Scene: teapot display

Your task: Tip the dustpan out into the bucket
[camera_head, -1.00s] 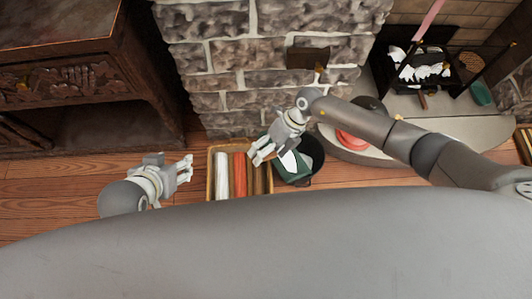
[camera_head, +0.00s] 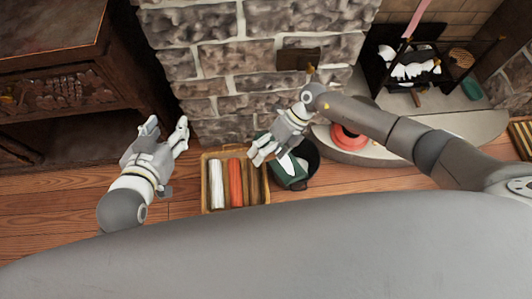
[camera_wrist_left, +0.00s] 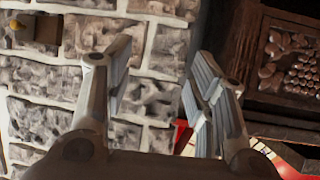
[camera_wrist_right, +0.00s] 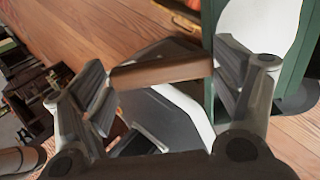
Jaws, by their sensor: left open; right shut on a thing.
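The black bucket (camera_head: 313,158) stands on the floor before the stone wall. A dark green piece with a white face (camera_head: 289,170), apparently the dustpan, overlaps the bucket's near left side, tilted. My right gripper (camera_head: 266,149) is beside it, at the bucket's left. In the right wrist view its fingers are shut on a brown handle (camera_wrist_right: 160,72), which meets the green piece (camera_wrist_right: 214,75). Whether anything lies in the pan or the bucket is unclear. My left gripper (camera_head: 168,125) is open and empty, left of the basket, and faces the stone wall in its wrist view.
A wicker basket (camera_head: 206,185) with white and red rolls stands left of the bucket. A dark carved cabinet (camera_head: 60,95) is at the left. A red round object (camera_head: 348,138) sits on the stone hearth (camera_head: 440,122). Floor shows clear between cabinet and basket.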

